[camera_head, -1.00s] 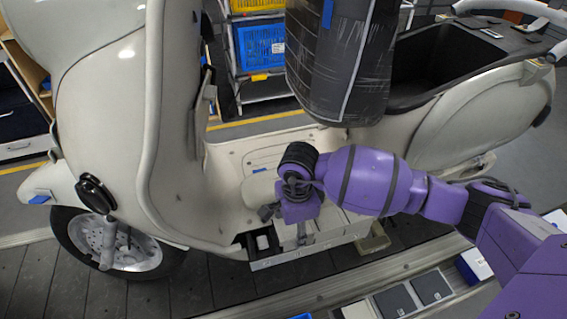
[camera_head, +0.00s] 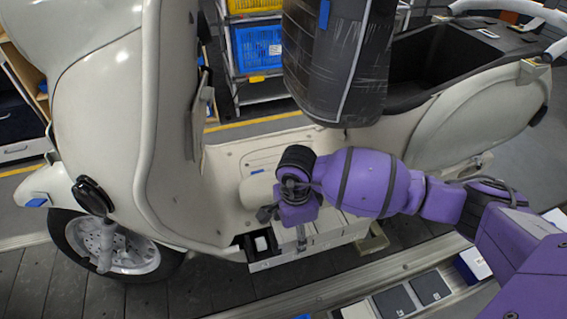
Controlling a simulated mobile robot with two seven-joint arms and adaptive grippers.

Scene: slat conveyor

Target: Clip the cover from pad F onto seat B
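My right gripper (camera_head: 285,214) is at the scooter's floorboard, at the end of the purple arm. It points down and its fingertips are largely hidden, so I cannot tell whether it is open or holds a cover. I cannot tell which seat is B. Dark square pads (camera_head: 430,289) lie in a row at the bottom right; no letter is readable. My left gripper is not in view.
The cream scooter (camera_head: 110,110) stands on the dark slat conveyor (camera_head: 50,285). A black wrapped part (camera_head: 335,70) hangs over the floorboard near my arm. A metal rail (camera_head: 330,290) runs between the conveyor and the pads. A rack with a blue crate (camera_head: 258,47) stands behind.

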